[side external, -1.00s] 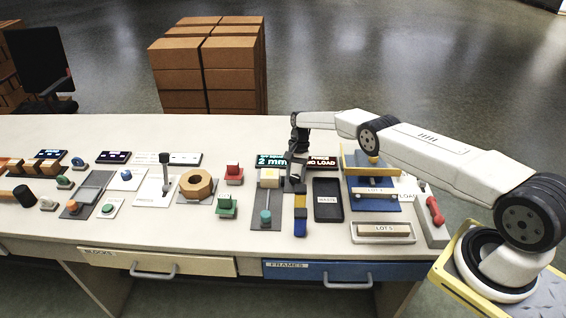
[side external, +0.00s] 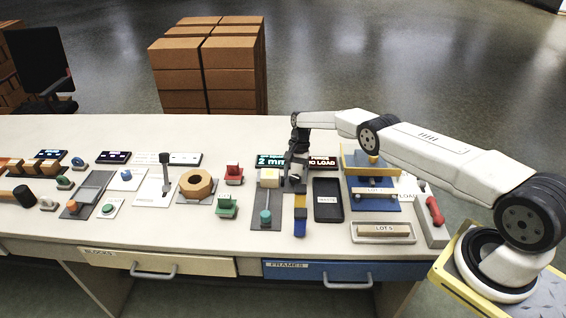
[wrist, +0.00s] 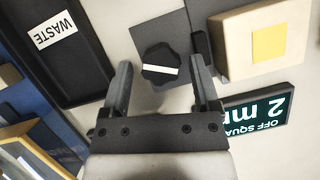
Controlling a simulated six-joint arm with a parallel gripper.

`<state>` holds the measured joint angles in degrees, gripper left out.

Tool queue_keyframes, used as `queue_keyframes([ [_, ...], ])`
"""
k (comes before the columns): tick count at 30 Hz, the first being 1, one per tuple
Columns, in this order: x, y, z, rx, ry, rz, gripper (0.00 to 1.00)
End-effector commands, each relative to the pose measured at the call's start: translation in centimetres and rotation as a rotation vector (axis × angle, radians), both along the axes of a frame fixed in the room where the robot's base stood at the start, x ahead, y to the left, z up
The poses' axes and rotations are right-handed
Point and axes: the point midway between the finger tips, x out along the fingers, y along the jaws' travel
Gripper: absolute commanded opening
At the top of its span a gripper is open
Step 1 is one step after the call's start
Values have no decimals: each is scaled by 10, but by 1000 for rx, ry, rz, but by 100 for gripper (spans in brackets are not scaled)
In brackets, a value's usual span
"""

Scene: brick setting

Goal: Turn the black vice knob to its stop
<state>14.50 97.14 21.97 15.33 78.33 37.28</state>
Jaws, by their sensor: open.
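The black vice knob (wrist: 160,66) is a dark lobed knob with a white stripe, in the wrist view. The stripe lies nearly level in the picture. My gripper (wrist: 160,76) is open, with one finger to each side of the knob and a visible gap on both sides. Nothing is held. In the side view my gripper (side external: 296,168) points down over the knob area and largely hides the knob. A cream block (wrist: 262,42) with a yellow square sits right of the knob in the wrist view.
A green display (wrist: 262,108) reading "OFF SQUARE 2 mm" lies close to my right finger in the wrist view. A black WASTE tray (side external: 328,208) is close to the right of the vice in the side view.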

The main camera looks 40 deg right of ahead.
Motion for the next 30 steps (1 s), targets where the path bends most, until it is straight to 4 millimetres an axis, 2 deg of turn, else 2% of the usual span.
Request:
queue_keyframes([
  [11, 1, 0, 1, 0, -8, -115, 89],
  [30, -2, -1, 1, 1, -2, -501, 89],
])
